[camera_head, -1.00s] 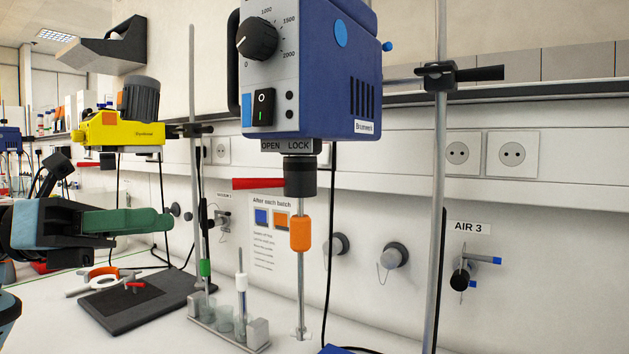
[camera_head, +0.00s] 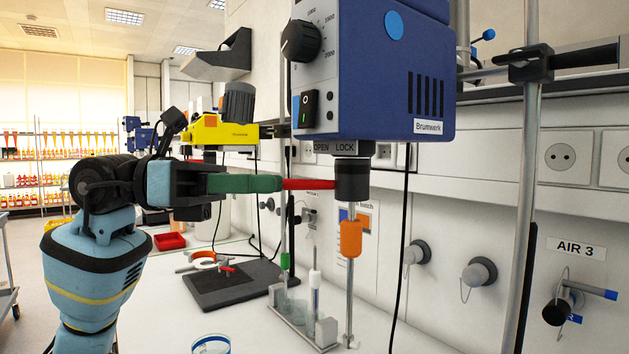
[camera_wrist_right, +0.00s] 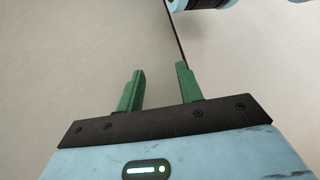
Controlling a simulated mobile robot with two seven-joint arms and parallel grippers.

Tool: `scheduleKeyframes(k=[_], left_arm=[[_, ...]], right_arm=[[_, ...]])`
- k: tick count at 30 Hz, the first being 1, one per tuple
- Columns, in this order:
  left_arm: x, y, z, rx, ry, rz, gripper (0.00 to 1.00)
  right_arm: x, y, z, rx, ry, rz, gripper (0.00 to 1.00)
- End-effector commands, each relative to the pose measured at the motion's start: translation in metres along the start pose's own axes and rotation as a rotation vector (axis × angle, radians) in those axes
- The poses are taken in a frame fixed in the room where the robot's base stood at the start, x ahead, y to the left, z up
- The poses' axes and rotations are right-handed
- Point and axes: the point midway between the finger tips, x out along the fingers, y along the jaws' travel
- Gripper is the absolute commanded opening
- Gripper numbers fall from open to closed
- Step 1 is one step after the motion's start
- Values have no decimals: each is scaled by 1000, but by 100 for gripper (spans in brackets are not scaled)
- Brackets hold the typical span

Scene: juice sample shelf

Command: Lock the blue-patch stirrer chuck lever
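The blue stirrer (camera_head: 385,75) with a round blue patch hangs right of centre in the head view. Its black chuck (camera_head: 352,180) carries a red lever (camera_head: 310,184) pointing left, below the OPEN side of the OPEN/LOCK label (camera_head: 335,147). My left gripper (camera_head: 280,184) reaches in from the left, its green fingertips at the lever's free end, overlapping it in the picture. Seen side-on, the gap between its fingers is hidden, so I cannot tell whether it grips. My right gripper (camera_wrist_right: 160,72) is open and empty in the right wrist view.
An orange collar (camera_head: 351,239) sits on the shaft below the chuck. A rack with glassware (camera_head: 300,318) stands beneath. A yellow stirrer (camera_head: 218,131) stands behind my left gripper. A vertical metal rod (camera_head: 528,200) stands on the right.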

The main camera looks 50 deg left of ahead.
Motion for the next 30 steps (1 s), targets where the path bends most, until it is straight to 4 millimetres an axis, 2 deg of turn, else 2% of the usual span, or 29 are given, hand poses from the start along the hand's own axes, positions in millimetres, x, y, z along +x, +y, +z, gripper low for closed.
scheduleKeyframes(k=[9,15,27,28,30], left_arm=[[43,-2,3,3,-2,-3,33],[60,-1,2,2,-1,-2,33],[66,0,0,1,-1,-1,33],[66,0,0,1,-1,-1,32],[66,0,0,1,-1,-1,23]], right_arm=[[-12,-1,-8,-1,6,1,36],[-16,-2,-9,0,6,1,36],[-16,-2,-10,1,8,2,36],[-16,-2,-10,1,8,2,36],[-16,-2,-10,1,9,2,36]])
